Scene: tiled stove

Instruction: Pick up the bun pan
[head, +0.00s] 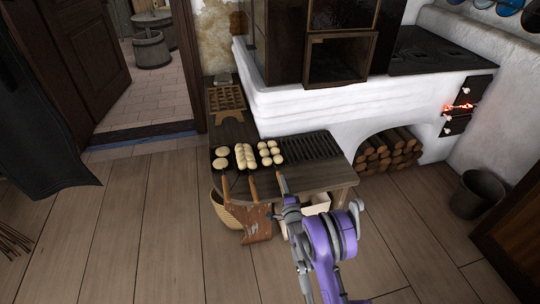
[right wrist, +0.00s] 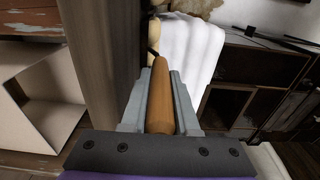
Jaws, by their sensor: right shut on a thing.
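The bun pan (head: 270,153) is dark and holds several small round pale buns. It is on the wooden bench at the right end of a row of pans, in the head view. My right gripper (head: 286,197) is at its near side, shut on its wooden handle. In the right wrist view the orange-brown handle (right wrist: 161,88) lies between the two grey fingers. Pale buns show beyond it, partly cut off by the top edge. Whether the pan is lifted off the bench I cannot tell. My left gripper is not in view.
Left of it are a pan of long loaves (head: 245,157) and a pan with two large buns (head: 222,158). A slatted grate (head: 312,147) lies to the right on the bench (head: 328,174). The white stove (head: 300,108) stands behind. A basket (head: 222,213) is below.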

